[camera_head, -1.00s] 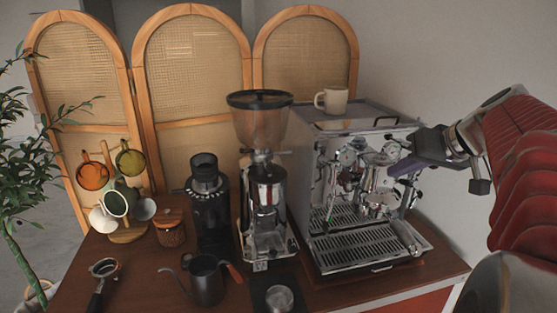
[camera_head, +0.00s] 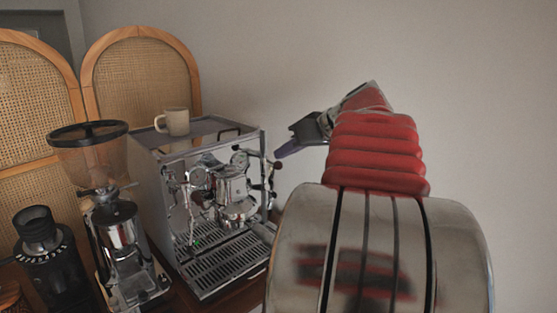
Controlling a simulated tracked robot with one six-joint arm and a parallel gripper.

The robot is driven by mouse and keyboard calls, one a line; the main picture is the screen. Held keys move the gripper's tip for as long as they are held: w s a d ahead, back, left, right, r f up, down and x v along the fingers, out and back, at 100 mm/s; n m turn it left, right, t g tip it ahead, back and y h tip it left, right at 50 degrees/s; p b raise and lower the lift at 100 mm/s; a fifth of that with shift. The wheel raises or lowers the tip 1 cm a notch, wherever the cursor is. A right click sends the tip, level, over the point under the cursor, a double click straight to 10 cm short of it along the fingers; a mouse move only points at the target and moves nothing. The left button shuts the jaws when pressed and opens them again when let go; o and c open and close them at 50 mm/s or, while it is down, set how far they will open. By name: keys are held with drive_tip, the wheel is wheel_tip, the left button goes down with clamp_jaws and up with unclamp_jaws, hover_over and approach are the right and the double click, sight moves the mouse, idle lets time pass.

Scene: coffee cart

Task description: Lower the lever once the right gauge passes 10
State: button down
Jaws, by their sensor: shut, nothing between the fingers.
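The chrome espresso machine (camera_head: 215,250) stands on the cart, left of centre. Its right gauge (camera_head: 240,158) is a small round dial high on the right of the front; its reading is too small to tell. Another gauge (camera_head: 198,178) sits left of the group head. A dark-knobbed part, perhaps the lever (camera_head: 276,166), shows at the machine's right front edge; its position is unclear. My gripper (camera_head: 279,155) is shut and empty, just right of the machine in the picture, with its tips close to that knob. I cannot tell whether they touch.
A cream mug (camera_head: 173,121) stands on top of the machine. A grinder with a hopper (camera_head: 90,155) and a smaller black grinder (camera_head: 47,250) stand to its left. A wood and cane screen (camera_head: 140,80) is behind. A bare wall fills the right side.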

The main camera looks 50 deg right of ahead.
sight(265, 163)
drive_tip(key=x, duration=0.9)
drive_tip(key=shift+s+a+f, duration=0.15)
drive_tip(key=shift+s+f, duration=0.1)
drive_tip(key=shift+f, duration=0.2)
drive_tip(key=shift+s+a+f, duration=0.1)
drive_tip(key=shift+s+f, duration=0.15)
drive_tip(key=shift+f, duration=0.2)
drive_tip(key=shift+s+a+f, duration=0.1)
drive_tip(key=shift+f, duration=0.35)
drive_tip(key=shift+s+a+f, duration=0.1)
drive_tip(key=shift+s+f, duration=0.05)
drive_tip(key=shift+f, duration=0.25)
drive_tip(key=shift+a, duration=0.15)
drive_tip(key=shift+f, duration=0.1)
